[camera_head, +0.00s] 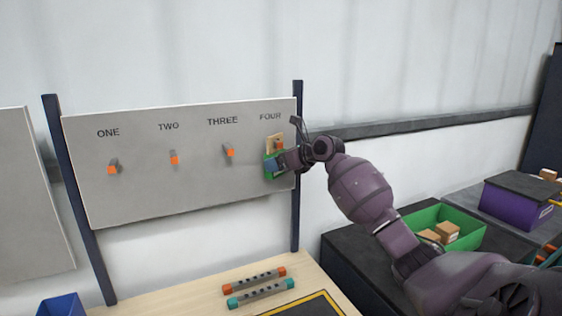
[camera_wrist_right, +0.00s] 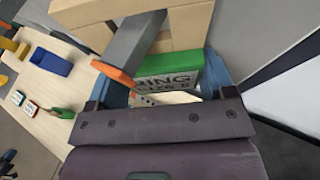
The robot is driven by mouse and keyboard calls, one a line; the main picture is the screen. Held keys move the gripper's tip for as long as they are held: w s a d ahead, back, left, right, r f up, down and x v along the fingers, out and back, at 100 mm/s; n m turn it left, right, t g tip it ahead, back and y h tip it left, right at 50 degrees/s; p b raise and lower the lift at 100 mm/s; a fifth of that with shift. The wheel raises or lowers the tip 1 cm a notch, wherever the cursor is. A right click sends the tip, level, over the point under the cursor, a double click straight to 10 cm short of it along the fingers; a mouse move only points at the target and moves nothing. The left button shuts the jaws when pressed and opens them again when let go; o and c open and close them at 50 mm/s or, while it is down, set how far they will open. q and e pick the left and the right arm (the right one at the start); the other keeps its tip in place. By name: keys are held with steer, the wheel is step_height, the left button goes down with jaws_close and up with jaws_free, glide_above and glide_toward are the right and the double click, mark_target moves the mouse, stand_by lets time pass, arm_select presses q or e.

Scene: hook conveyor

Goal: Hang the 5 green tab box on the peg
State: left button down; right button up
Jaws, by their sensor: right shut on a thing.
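A green box (camera_head: 269,166) with a tan tab (camera_head: 273,142) is at the peg under FOUR on the grey board. In the right wrist view the box (camera_wrist_right: 185,68) shows its green top edge and a label with partly hidden text. The grey peg (camera_wrist_right: 134,45) with its orange tip appears to come through the opening of the tan tab (camera_wrist_right: 189,22); whether its weight rests there I cannot tell. My right gripper (camera_head: 277,164) is shut on the box, low beside the peg; its blue fingers (camera_wrist_right: 172,92) show on both sides of it. My left gripper is not in view.
Pegs under ONE (camera_head: 113,168), TWO (camera_head: 174,158) and THREE (camera_head: 229,152) are bare. A wooden table (camera_head: 200,304) below holds two bars (camera_head: 256,280). A green bin (camera_head: 468,229) with small boxes and a purple box (camera_head: 517,207) stand at the right.

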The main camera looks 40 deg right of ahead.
stand_by(0.4)
steer(key=o, duration=1)
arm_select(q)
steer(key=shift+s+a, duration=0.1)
arm_select(e)
steer(key=shift+r, duration=0.15)
